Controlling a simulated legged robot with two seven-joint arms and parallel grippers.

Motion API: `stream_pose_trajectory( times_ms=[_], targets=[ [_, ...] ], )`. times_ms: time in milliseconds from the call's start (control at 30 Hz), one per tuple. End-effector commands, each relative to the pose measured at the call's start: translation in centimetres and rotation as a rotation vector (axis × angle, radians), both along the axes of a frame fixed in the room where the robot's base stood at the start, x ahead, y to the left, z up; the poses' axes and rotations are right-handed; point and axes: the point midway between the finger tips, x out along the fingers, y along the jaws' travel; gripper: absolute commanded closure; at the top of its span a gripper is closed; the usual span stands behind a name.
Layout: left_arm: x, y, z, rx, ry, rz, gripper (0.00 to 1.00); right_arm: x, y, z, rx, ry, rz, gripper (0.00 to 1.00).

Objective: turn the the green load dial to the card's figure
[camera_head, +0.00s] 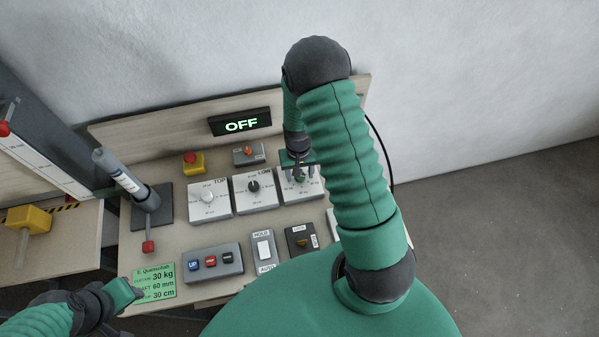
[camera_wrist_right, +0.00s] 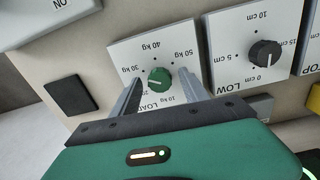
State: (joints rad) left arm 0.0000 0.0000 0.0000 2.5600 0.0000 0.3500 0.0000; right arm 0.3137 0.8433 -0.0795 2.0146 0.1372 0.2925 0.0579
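The green load dial (camera_wrist_right: 159,78) sits on a white plate (camera_wrist_right: 190,40) marked from 10 kg to 50 kg. Its pale mark faces the side of the 20 and 30 kg figures; the exact setting is hard to read. My right gripper (camera_wrist_right: 160,76) is open, with one finger on each side of the dial; contact cannot be told. In the head view the right gripper (camera_head: 298,170) is over the rightmost dial plate and partly hides it.
The black LOW dial (camera_head: 254,187) and white TOP dial (camera_head: 208,198) are left of the load dial. A display (camera_head: 240,123) reads OFF. A button box (camera_head: 212,262), a HOLD/AUTO switch (camera_head: 264,247) and a grey lever (camera_head: 125,179) stand nearby.

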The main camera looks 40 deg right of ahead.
Motion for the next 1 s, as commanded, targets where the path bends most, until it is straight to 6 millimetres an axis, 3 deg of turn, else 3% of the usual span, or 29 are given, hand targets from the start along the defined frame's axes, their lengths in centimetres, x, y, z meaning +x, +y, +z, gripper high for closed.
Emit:
stream_pose_trajectory(
  times_ms=[233, 367, 800, 1000],
  targets=[
    [0.0, 0.0, 0.0, 0.0, 0.0, 0.0, 0.64, 0.0, 0.0, 0.1, -0.001, -0.002, 0.0, 0.48],
    [0.0, 0.0, -0.3, 0.0, 0.0, 0.0, 0.64, 0.2, 0.0, 1.3, -0.002, -0.005, 0.001, 0.48],
    [0.0, 0.0, -1.7, 0.0, 0.0, 0.0, 0.64, 0.4, 0.2, 13.2, -0.001, -0.006, 0.001, 0.48],
    [0.0, 0.0, -1.9, 0.0, 0.0, 0.0, 0.64, 0.4, 0.2, 16.3, -0.001, -0.001, 0.0, 0.48]
  ],
)
